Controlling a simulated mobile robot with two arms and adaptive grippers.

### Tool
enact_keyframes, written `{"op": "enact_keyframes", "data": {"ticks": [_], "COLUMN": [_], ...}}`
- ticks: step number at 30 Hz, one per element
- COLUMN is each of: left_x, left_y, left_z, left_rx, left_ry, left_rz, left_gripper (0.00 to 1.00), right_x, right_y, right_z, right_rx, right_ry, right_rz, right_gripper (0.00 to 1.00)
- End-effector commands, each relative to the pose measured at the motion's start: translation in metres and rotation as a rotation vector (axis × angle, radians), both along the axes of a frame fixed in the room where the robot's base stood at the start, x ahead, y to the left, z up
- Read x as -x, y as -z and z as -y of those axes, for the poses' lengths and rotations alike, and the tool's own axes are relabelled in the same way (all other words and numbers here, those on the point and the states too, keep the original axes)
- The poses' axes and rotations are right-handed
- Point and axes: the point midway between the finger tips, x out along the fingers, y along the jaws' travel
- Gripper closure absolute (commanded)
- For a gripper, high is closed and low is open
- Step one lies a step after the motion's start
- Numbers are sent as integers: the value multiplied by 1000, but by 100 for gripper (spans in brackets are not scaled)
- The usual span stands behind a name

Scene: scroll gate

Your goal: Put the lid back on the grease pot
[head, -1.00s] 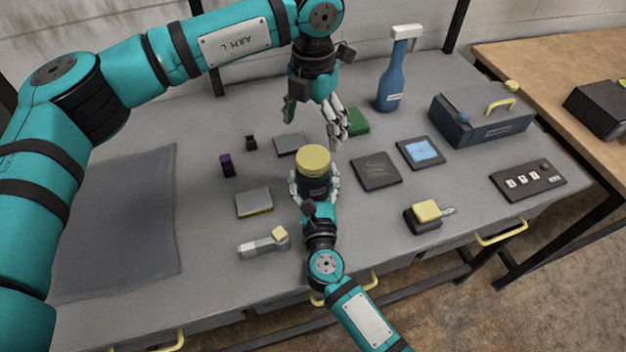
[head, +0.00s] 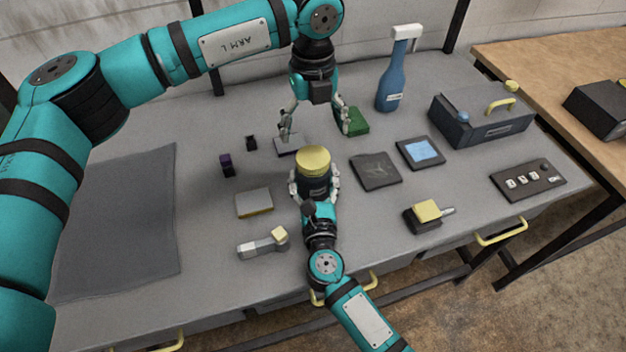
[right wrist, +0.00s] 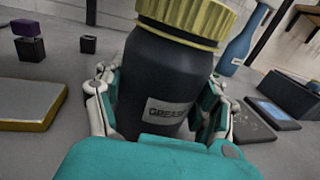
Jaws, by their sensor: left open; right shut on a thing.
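The grease pot (head: 314,186) is a dark jar standing near the middle of the grey table. In the right wrist view the pot (right wrist: 160,85) shows a label reading "GREASE". Its yellow ribbed lid (head: 313,158) sits on top of the pot; the lid (right wrist: 188,18) also shows at the top of the right wrist view. I cannot tell whether it is screwed down. My right gripper (head: 314,190) is shut around the pot's body, a finger on either side. My left gripper (head: 318,130) is open and empty, pointing down above and just behind the lid, apart from it.
A green block (head: 357,121) lies close to the left gripper's right finger. A blue bottle (head: 389,85) and a dark toolbox (head: 480,120) stand at the back right. Flat pads, a switch panel (head: 528,181) and small blocks surround the pot. A grey mat (head: 120,220) covers the left.

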Motion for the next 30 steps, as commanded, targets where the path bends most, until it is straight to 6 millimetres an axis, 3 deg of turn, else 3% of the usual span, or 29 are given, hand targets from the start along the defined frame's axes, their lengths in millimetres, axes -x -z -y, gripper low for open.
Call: {"op": "enact_keyframes", "data": {"ticks": [15, 28, 30], "left_x": [0, 0, 0], "left_y": [69, 78, 78], "left_z": [0, 0, 0], "left_rx": [0, -1, -1], "left_ry": [0, 1, 1], "left_rz": [-2, -1, -1], "left_gripper": [13, 13, 22], "right_x": [0, 0, 0], "right_y": [0, 0, 0], "right_z": [0, 0, 0], "right_rx": [-1, -1, -1], "right_ry": [0, 0, 0], "right_rz": [0, 0, 0], "right_gripper": [100, 100, 100]}}
